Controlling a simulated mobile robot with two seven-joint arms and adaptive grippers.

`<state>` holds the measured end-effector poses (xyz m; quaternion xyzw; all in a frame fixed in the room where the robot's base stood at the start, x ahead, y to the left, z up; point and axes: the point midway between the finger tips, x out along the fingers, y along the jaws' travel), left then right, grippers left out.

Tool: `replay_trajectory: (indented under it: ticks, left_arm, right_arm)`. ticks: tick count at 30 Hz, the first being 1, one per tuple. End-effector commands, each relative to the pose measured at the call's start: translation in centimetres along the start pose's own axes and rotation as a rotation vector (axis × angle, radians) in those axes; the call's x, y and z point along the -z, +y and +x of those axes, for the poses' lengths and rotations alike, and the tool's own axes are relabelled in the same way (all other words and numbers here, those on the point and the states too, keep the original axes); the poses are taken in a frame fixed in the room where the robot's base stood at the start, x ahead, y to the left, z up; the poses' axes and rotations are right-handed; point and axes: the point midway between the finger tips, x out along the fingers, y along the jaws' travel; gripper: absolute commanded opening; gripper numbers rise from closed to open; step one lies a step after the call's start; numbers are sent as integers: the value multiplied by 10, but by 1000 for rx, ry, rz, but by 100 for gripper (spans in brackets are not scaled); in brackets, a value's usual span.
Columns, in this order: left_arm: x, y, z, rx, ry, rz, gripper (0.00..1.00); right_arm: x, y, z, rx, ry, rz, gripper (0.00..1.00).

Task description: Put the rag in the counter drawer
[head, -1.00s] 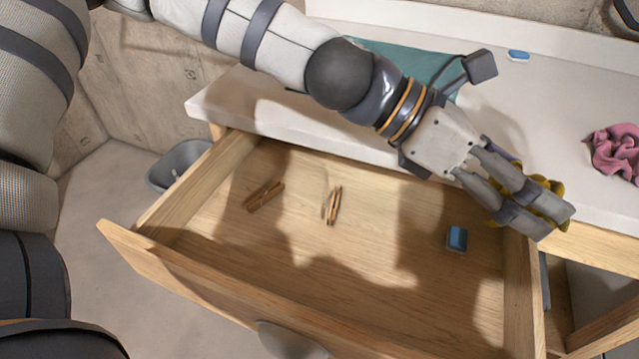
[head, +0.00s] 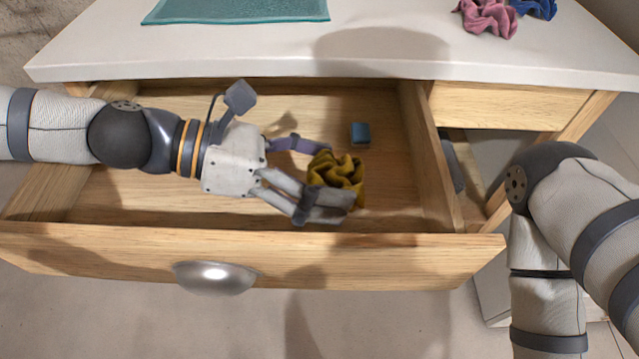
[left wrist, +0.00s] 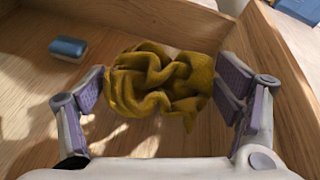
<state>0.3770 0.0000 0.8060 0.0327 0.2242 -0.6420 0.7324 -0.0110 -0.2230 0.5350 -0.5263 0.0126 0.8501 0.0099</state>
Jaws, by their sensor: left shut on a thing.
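The mustard-yellow crumpled rag (head: 340,174) is between the fingers of my left gripper (head: 328,182), which is shut on it. The gripper is inside the pulled-out counter drawer (head: 345,250), above its floor toward the right side. In the left wrist view the rag (left wrist: 160,83) hangs between both finger pads (left wrist: 160,95), with the wooden drawer floor behind it. I cannot tell whether its underside touches the floor. My right arm shows at the right, but its gripper is out of view.
A blue-topped block (head: 360,134) lies in the drawer behind the rag. On the white counter (head: 250,55) are a teal mat (head: 235,10), a pink cloth (head: 487,17) and a blue cloth (head: 535,8). The drawer's right wall (head: 430,160) is close to the rag.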

Motion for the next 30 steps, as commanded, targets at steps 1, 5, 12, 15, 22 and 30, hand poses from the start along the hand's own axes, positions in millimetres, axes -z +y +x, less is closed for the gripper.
replay_trajectory:
  ticks: [1,5,12,15,22,30]
  left_arm:
    - [10,2,4,1,1,-6,65]
    - [29,8,12,0,0,-5,65]
    - [28,8,11,-1,0,0,65]
    - [31,8,13,0,0,-1,65]
    - [30,8,12,-1,0,0,92]
    - [29,8,12,-1,0,0,92]
  right_arm:
    - [-1,0,4,-1,-8,0,40]
    - [-2,0,11,-1,-20,0,40]
    - [-1,0,10,-1,-17,0,40]
    - [-2,0,11,-1,-20,0,40]
    - [-1,0,10,-1,-18,0,40]
    - [-1,0,10,-1,-18,0,40]
